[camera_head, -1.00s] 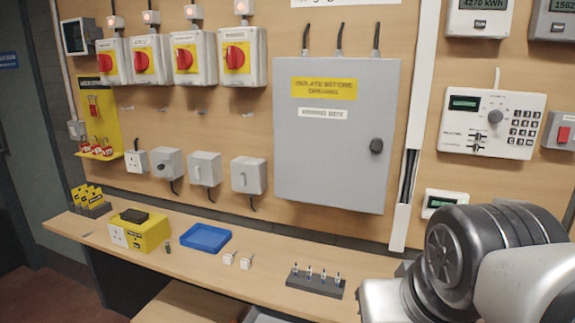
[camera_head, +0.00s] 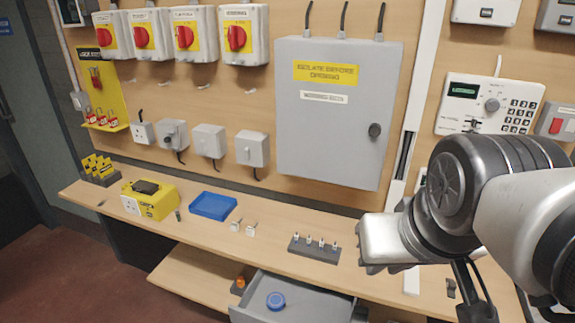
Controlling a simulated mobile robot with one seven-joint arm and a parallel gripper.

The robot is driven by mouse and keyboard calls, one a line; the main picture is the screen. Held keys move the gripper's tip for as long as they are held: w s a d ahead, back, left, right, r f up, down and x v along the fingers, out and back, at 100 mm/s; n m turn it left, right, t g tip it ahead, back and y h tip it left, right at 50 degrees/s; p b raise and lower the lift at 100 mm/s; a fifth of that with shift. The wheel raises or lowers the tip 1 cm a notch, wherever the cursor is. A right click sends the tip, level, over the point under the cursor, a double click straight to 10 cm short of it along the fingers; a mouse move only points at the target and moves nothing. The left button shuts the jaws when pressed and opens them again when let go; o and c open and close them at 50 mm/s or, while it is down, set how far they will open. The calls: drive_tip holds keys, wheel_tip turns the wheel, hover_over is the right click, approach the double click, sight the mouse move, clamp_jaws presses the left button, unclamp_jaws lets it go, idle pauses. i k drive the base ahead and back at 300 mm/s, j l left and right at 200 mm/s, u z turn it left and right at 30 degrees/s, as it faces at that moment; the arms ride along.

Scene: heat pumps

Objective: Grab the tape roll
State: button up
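A blue round roll (camera_head: 275,301), which looks like the tape roll, lies inside an open grey drawer (camera_head: 318,288) under the bench. The view cuts off the drawer's lower part. My arm reaches in from the right, above the bench and to the right of the drawer. Dark parts that look like my gripper (camera_head: 476,306) show at the bottom right edge, well to the right of the roll. They are partly cut off, and the fingertips cannot be made out.
The bench (camera_head: 190,225) holds a yellow socket box (camera_head: 155,203), a blue tray (camera_head: 212,206), small white parts and a dark rack (camera_head: 314,250). An orange item (camera_head: 240,282) stands on the lower shelf beside the drawer. A grey cabinet (camera_head: 330,140) hangs behind.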

sight(276, 302)
drive_tip(key=i+j, duration=0.1)
drive_tip(key=j, duration=0.75)
drive_tip(key=i+j+z, duration=0.15)
drive_tip(key=j, duration=0.65)
drive_tip(key=k, duration=0.05)
